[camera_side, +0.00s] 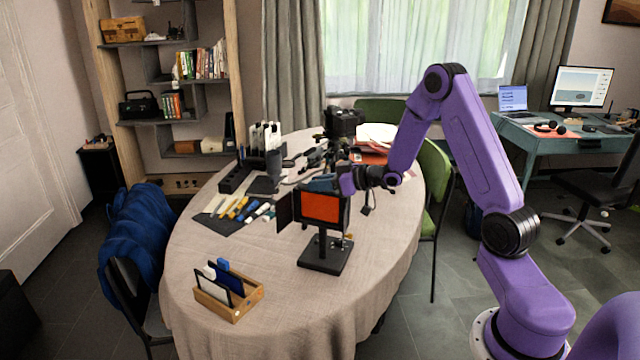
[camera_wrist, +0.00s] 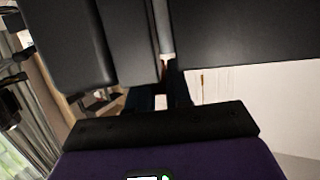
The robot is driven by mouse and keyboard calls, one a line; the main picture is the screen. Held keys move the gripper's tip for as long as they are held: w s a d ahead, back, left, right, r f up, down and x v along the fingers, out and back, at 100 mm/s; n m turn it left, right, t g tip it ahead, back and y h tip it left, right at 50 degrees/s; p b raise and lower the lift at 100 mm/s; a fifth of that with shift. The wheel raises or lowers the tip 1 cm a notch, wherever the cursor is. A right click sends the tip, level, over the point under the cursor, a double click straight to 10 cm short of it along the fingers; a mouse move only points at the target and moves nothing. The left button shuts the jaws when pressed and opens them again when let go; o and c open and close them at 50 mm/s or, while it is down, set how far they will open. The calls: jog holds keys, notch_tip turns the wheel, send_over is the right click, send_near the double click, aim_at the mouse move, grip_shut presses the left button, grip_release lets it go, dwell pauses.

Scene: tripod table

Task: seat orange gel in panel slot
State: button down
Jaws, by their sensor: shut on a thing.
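The light panel (camera_side: 348,222) stands upright on a black post and square base at the table's front, with dark flaps at its sides. The orange gel (camera_side: 319,206) shows as an orange sheet across the panel's face. I cannot tell whether its edges are fully in the slot. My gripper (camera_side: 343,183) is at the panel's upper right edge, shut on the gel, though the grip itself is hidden. In the wrist view, my fingers (camera_wrist: 162,90) reach up between dark flat panel parts, and the orange sheet is not visible there.
A wooden rack (camera_side: 229,300) with blue-tabbed and white-tabbed cards stands at the table's front left. Markers on a dark mat (camera_side: 222,226) lie left of the panel. A black camera (camera_side: 342,121) and other gear stand behind. The tablecloth right of the base is clear.

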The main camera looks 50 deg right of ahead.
jog(key=shift+f, duration=0.15)
jog(key=c, duration=1)
grip_release()
jog(key=shift+c, duration=0.2)
